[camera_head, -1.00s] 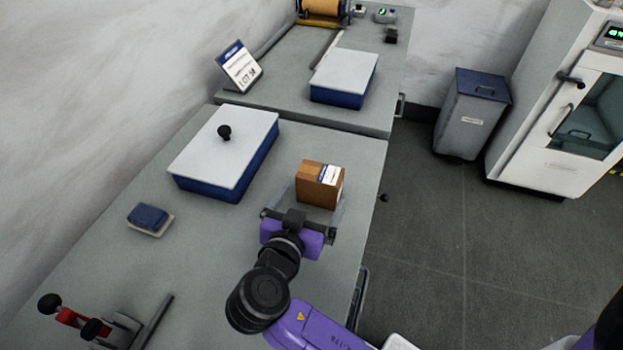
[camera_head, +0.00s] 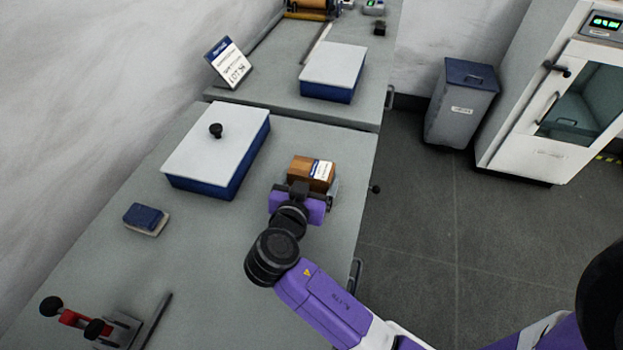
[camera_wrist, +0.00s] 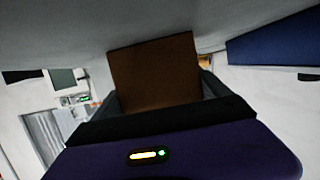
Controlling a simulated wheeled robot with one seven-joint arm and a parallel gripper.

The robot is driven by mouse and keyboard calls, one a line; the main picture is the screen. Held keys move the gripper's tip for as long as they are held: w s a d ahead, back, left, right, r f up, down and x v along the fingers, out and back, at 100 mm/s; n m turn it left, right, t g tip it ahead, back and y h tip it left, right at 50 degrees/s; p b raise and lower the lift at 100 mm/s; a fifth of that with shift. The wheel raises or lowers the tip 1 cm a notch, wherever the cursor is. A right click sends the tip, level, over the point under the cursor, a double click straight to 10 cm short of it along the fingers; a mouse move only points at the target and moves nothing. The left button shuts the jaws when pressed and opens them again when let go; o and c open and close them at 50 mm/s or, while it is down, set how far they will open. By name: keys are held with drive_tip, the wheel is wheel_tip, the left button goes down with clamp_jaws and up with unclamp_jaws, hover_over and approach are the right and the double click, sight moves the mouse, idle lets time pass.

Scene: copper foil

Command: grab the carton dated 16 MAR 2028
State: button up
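A brown carton (camera_head: 299,169) with a white and blue label (camera_head: 321,170) stands near the right edge of the near bench. The print on the label is too small to read. My gripper (camera_head: 307,187) is low behind the carton, with its fingers reaching forward on either side of it. In the wrist view the carton's plain brown face (camera_wrist: 155,72) fills the space between the fingers, slightly tilted in the picture. The fingers look spread around it, and no firm contact shows. The carton's lower part is hidden by my gripper.
A blue box with a white lid and black knob (camera_head: 215,155) stands left of the carton. A small blue block (camera_head: 146,217) and a red-handled clamp (camera_head: 72,318) lie nearer. Another lidded box (camera_head: 334,70) and a sign (camera_head: 228,62) are on the far bench. A grey bin (camera_head: 461,105) stands right.

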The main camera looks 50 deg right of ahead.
drive_tip(key=c, duration=0.7)
drive_tip(key=shift+c, duration=0.8)
drive_tip(key=shift+r, duration=0.15)
